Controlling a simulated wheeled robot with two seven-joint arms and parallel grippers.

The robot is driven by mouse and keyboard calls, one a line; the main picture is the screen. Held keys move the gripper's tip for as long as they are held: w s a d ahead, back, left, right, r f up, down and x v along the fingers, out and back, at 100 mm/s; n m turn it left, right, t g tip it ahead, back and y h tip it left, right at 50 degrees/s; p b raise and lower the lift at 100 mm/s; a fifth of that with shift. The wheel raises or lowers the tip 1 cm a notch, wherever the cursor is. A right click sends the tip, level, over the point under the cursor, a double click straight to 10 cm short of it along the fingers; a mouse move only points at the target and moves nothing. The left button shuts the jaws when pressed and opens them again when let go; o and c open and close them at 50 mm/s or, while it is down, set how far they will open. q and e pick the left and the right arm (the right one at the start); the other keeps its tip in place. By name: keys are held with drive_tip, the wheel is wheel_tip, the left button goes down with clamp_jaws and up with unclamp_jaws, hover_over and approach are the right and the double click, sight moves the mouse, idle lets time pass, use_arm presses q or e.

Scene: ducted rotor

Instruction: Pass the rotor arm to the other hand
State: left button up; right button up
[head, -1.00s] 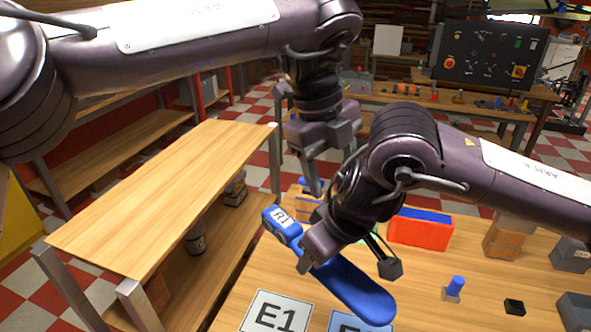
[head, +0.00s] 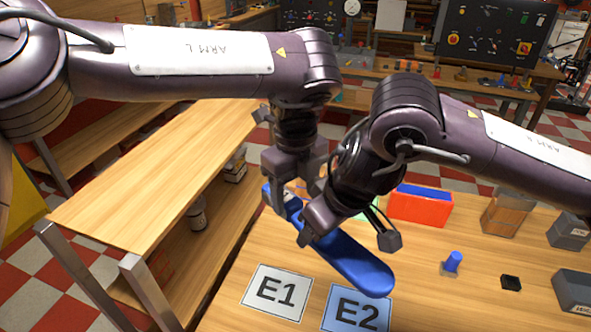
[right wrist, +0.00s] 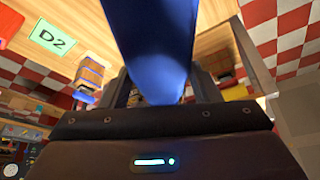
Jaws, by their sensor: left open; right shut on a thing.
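The rotor arm (head: 350,262) is a long blue bar with a rounded end. It is held tilted above the table in the head view. My right gripper (head: 315,232) is shut on its middle part. The bar also crosses the right wrist view (right wrist: 152,45), close to the camera. My left gripper (head: 290,200) is open and points down at the far left end of the bar. Its fingers are beside or around that end; contact cannot be told. The label on that end is mostly hidden.
The wooden table (head: 240,318) carries a white E1 card (head: 277,291) and a blue E2 card (head: 357,312) below the bar. An orange-red bin (head: 420,206), a blue peg (head: 453,262) and a black block (head: 511,283) stand to the right. A wooden shelf (head: 160,165) is at left.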

use_arm(q)
drive_tip(key=shift+f, duration=0.9)
drive_tip(key=shift+d, duration=0.1)
drive_tip(key=c, duration=1.2)
use_arm(e)
drive_tip(key=shift+s+a, duration=0.1)
use_arm(q)
drive_tip(key=shift+c, duration=0.2)
use_arm(e)
drive_tip(key=o, duration=0.9)
use_arm(q)
drive_tip(key=shift+c, duration=0.2)
use_arm(e)
drive_tip(key=o, duration=0.4)
